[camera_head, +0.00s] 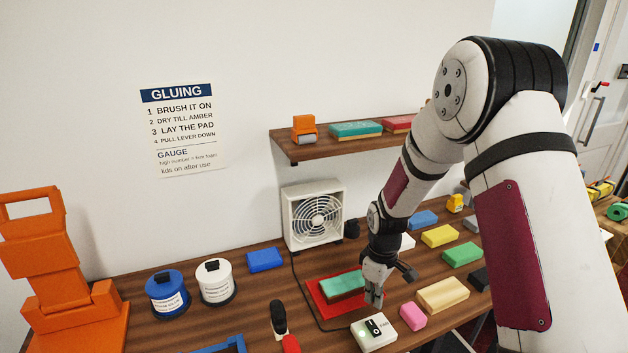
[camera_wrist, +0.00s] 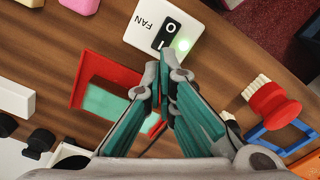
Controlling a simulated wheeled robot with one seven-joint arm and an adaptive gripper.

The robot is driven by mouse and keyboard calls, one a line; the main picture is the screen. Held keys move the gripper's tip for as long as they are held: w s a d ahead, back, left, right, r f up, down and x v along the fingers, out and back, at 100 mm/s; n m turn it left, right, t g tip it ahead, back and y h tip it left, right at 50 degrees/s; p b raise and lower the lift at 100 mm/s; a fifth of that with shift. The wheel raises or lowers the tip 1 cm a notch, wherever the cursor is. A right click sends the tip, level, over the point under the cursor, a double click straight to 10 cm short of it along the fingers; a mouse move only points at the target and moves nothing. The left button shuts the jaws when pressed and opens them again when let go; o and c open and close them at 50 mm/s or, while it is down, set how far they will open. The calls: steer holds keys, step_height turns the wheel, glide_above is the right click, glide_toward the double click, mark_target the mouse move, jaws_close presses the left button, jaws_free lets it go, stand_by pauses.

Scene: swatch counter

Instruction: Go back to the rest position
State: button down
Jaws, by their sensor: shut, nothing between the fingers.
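My gripper (camera_head: 374,297) is shut and empty, pointing down over the counter, close above the white fan switch box (camera_head: 388,340). In the wrist view my gripper (camera_wrist: 165,72) has its fingertips just at the edge of the switch box (camera_wrist: 143,24), which is marked FAN. A green light glows beside its black rocker. I cannot tell whether the fingers touch the box. Beside the gripper, a teal pad (camera_head: 340,284) lies on a red tray (camera_head: 323,308). My arm hides part of the counter behind it.
A white box fan (camera_head: 318,215) stands against the wall. Several colored blocks, like the yellow one (camera_head: 440,236), lie to the right. Blue (camera_head: 166,297) and white (camera_head: 216,285) pots and an orange press (camera_head: 45,260) stand left. A wall shelf (camera_head: 345,147) hangs behind my arm.

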steer(key=s+r+m+t, duration=0.2)
steer(key=s+r, duration=0.2)
steer(key=r, duration=0.8)
steer(key=s+r+m+t, duration=0.1)
steer(key=s+r+m, duration=0.3)
steer(key=r, duration=0.8)
steer(key=s+r+m+t, duration=0.1)
steer(key=s+r, duration=0.2)
steer(key=s, duration=0.5)
steer(key=s+r+m+t+b, duration=0.1)
steer(key=s+r, duration=0.3)
steer(key=s, duration=0.5)
steer(key=shift+r+m+t+b, duration=0.2)
steer(key=shift+m+t+b, duration=0.1)
steer(key=shift+m, duration=0.4)
